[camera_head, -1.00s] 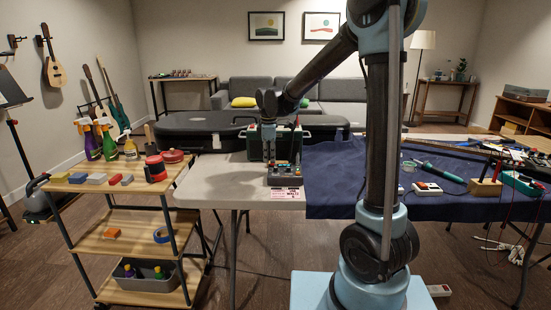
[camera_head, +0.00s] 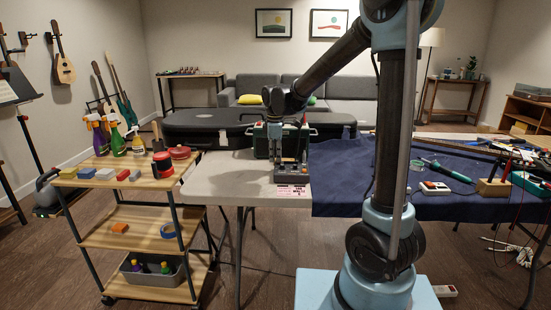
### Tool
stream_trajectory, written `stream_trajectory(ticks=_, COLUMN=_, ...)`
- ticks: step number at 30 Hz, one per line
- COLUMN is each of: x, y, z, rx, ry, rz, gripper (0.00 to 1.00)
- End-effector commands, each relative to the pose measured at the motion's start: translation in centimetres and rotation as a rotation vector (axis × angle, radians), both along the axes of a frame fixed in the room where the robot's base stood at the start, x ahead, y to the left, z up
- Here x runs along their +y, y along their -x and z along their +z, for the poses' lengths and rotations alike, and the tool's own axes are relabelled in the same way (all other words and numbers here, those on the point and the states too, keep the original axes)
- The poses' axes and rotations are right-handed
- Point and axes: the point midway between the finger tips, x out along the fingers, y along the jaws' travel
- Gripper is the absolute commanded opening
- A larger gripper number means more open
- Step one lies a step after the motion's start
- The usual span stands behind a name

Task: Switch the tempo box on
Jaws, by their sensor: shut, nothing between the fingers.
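The tempo box (camera_head: 291,174) appears to be the small dark grey box near the front edge of the pale table, with small controls on top that are too small to read. A pink and white label (camera_head: 292,189) shows at the table edge just in front of it. My gripper (camera_head: 277,157) points down at the left part of the box, shut and empty. Its fingertips are at or just above the back left of the box's top; I cannot tell whether they touch it. The fingers hide part of the box, and its switch position is not readable.
A green case (camera_head: 261,143) stands close behind the box. A long black case (camera_head: 205,126) lies behind the pale table (camera_head: 222,180). A blue cloth (camera_head: 345,180) with tools lies to the right. A wooden cart (camera_head: 135,178) with bottles and blocks stands left.

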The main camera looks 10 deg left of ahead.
Motion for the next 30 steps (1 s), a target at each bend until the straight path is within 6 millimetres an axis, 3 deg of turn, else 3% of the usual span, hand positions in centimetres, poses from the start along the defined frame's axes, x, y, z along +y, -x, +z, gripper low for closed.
stream_trajectory(ticks=8, x=-0.1, y=0.3, z=2.8, rx=0.001, ry=0.000, rz=-0.001, gripper=0.00)
stream_trajectory(ticks=22, x=-0.3, y=1.5, z=11.1, rx=0.001, ry=0.000, rz=-0.001, gripper=0.00)
stream_trajectory(ticks=30, x=-0.3, y=1.8, z=13.4, rx=0.001, ry=0.000, rz=-0.001, gripper=0.00)
